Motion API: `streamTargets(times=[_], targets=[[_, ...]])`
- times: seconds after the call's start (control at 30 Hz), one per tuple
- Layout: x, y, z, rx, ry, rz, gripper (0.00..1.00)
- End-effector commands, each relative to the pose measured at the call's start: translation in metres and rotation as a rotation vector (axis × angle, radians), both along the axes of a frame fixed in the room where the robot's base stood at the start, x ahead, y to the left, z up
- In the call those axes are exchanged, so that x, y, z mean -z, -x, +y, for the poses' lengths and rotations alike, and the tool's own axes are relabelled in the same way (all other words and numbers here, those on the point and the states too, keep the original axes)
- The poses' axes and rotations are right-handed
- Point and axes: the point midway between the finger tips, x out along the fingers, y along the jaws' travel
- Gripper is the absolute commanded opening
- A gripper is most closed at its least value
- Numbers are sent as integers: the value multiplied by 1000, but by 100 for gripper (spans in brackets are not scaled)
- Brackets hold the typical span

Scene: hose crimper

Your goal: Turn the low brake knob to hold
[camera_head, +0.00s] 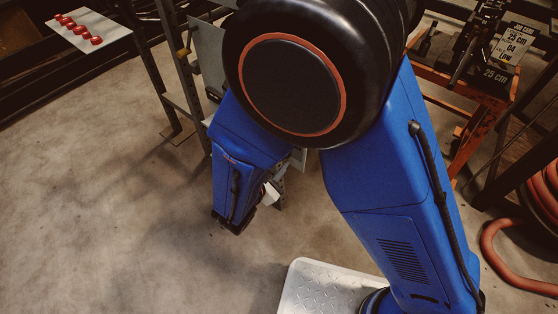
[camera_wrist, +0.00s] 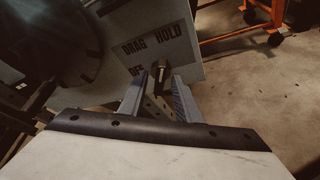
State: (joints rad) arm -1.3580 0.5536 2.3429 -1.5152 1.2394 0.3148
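In the wrist view, the dark brake knob (camera_wrist: 161,70) sits near the lower edge of a pale label panel (camera_wrist: 186,62). The panel reads DRAG at upper left, HOLD at upper right and, partly cut off, what looks like OFF at lower left. The knob stands roughly upright in the picture, below and between DRAG and HOLD. My gripper (camera_wrist: 157,92) is open, one finger on each side of the knob's line, with a gap between them. I cannot tell whether either finger touches the knob. In the head view, my arm hides the knob and the fingers.
A perforated metal post (camera_wrist: 157,107) shows between my fingers. A large dark round part (camera_wrist: 70,45) is at the left. An orange wheeled frame (camera_wrist: 262,22) stands behind at the right. In the head view, an orange hose (camera_head: 500,262) lies at right; the left floor is clear.

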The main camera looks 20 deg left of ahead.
Motion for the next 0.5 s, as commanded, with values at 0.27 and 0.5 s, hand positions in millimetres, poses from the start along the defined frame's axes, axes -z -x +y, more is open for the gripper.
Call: streamTargets(times=[0.27, 0.5], targets=[[-14, 40, 9, -5, -2, 0, 30], [-28, 79, 16, -4, -2, 0, 30]])
